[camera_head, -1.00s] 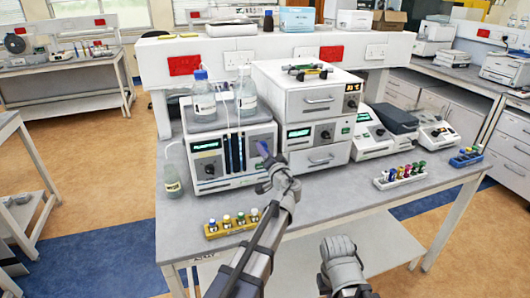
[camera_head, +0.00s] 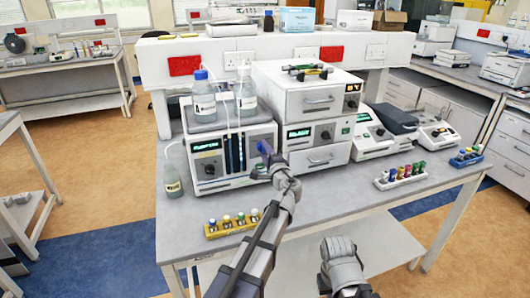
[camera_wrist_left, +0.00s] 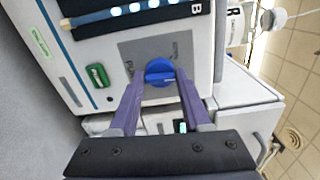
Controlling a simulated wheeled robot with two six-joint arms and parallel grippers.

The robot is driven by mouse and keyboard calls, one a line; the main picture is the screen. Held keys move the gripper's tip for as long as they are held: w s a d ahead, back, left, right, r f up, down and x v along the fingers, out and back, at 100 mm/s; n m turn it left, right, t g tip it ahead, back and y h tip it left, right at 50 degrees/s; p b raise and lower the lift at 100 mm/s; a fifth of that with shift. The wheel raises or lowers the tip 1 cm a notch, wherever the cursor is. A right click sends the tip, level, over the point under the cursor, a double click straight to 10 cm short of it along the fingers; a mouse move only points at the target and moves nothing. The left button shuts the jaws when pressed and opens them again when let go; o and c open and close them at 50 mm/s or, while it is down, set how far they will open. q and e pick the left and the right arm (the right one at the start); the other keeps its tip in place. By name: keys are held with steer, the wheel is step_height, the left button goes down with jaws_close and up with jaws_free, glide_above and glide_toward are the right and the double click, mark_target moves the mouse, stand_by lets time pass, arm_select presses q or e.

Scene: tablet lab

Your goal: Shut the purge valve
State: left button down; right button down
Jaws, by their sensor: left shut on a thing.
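The purge valve is a blue round knob (camera_wrist_left: 159,72) on a grey panel of the pump unit (camera_head: 207,186), shown in the left wrist view. A raised grip runs across the knob between my purple fingertips. My left gripper (camera_head: 265,148) is at the right part of the unit's front in the head view, where it hides the knob. In the left wrist view my left gripper (camera_wrist_left: 160,76) is shut on the knob, one finger on each side. Of my right arm only the wrist part shows, low in the head view; its fingers are out of view.
A bottle (camera_head: 173,182) stands left of the unit, and two bottles stand on top. White stacked modules (camera_head: 318,103) stand close on the right. Bare bench lies right of my left arm.

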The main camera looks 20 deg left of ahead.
arm_select(q)
steer(key=m, duration=0.4)
steer(key=shift+m, duration=2.1)
steer(key=shift+c, duration=1.8)
jaws_free()
steer(key=v, duration=0.8)
steer(key=shift+w, duration=0.1)
